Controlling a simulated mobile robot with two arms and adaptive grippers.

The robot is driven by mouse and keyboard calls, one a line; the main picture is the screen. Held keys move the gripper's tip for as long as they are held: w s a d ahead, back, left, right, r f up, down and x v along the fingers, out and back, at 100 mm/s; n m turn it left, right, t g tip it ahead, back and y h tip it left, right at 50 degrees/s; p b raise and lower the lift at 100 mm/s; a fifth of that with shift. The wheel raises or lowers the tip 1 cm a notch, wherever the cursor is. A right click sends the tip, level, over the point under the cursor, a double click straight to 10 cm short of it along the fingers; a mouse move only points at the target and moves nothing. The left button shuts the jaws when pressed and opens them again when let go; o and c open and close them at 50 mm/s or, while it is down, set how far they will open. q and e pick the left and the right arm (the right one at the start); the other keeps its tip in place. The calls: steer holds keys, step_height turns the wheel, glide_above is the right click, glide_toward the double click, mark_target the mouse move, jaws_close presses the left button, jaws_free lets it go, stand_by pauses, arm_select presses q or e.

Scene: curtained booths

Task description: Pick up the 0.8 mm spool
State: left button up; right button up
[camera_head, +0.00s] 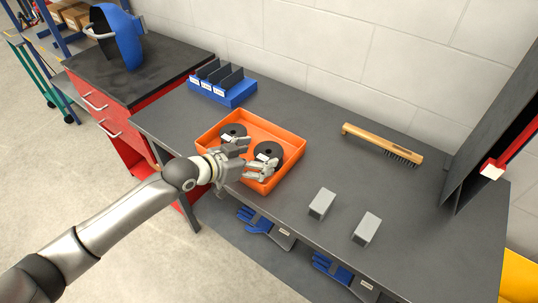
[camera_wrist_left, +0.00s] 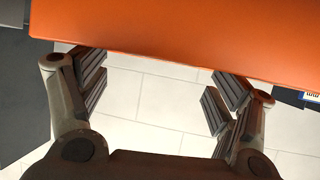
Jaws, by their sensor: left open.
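Two dark spools lie in the orange tray (camera_head: 208,141) on the grey bench: one at the back left (camera_head: 232,130) and one further right (camera_head: 269,149). Their labels are too small to read, so I cannot tell which is the 0.8 mm spool. My left gripper (camera_head: 252,157) is open and empty at the tray, its fingers partly hiding the spools. In the left wrist view the open fingers (camera_wrist_left: 158,88) stand apart, with the orange tray (camera_wrist_left: 180,35) across the top and no spool visible. My right gripper is not in view.
A blue divided bin (camera_head: 233,98) stands behind the tray. A wooden-handled brush (camera_head: 382,142) and two grey blocks, one nearer the tray (camera_head: 321,204) and one further right (camera_head: 366,228), lie to the right. A dark panel (camera_head: 485,130) stands at the bench's right end.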

mark_target(270, 150)
arm_select(q)
steer(key=shift+w+d+f+p, duration=0.1)
steer(key=shift+w+d+p, duration=0.2)
steer(key=shift+w+d, duration=0.15)
steer(key=shift+p+x, duration=0.4)
steer(key=shift+x, duration=1.55)
steer(key=shift+a, duration=0.15)
steer(key=shift+c, duration=0.2)
steer(key=c, duration=1.7)
steer(key=shift+w, duration=0.1)
steer(key=shift+c, duration=0.3)
